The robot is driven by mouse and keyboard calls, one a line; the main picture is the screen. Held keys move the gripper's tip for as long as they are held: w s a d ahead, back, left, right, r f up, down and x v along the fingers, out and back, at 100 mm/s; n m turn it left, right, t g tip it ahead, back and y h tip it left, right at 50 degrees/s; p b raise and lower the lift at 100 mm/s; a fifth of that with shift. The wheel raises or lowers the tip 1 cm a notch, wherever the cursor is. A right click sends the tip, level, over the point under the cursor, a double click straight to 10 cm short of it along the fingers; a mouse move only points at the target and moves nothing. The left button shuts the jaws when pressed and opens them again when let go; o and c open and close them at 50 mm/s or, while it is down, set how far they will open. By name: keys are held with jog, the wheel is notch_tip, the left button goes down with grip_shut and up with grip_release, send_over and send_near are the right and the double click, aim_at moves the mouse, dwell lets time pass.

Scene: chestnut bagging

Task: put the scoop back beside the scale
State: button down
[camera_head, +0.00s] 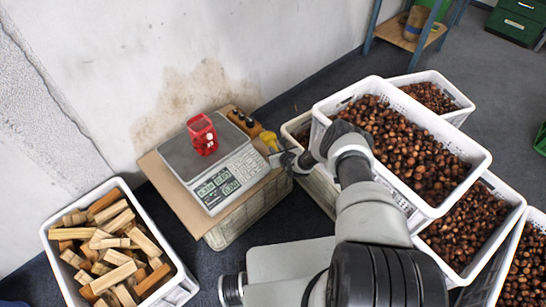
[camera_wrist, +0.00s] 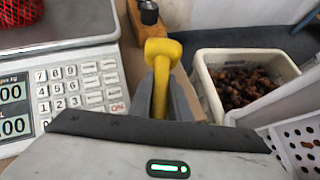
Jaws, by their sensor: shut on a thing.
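The scale (camera_head: 236,172) stands on a board, its keypad and display facing me. In the wrist view the scale (camera_wrist: 82,88) is left of my gripper. My gripper (camera_wrist: 163,85) is shut on the scoop (camera_wrist: 161,50), whose yellow end sticks out beyond the fingers. In the head view the yellow of the scoop (camera_head: 268,137) shows at the scale's right side, near the board's right edge. My gripper (camera_head: 280,155) is just right of the scale there. The rest of the scoop is hidden, and I cannot tell whether it touches the board.
A red net bag (camera_head: 202,134) sits on the scale plate. A wooden block with dark knobs (camera_head: 243,122) lies behind the scale. The board (camera_head: 178,197) rests on a crate. Chestnut crates (camera_head: 440,208) crowd the right. A wood-filled crate (camera_head: 186,284) stands front left.

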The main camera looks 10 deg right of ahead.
jog(key=shift+f+b, duration=1.4)
jog(key=shift+f, duration=1.7)
jog(key=shift+f+b, duration=0.3)
jog(key=c, duration=1.9)
grip_release()
jog(key=shift+r, duration=0.1)
jog(key=shift+c, duration=0.2)
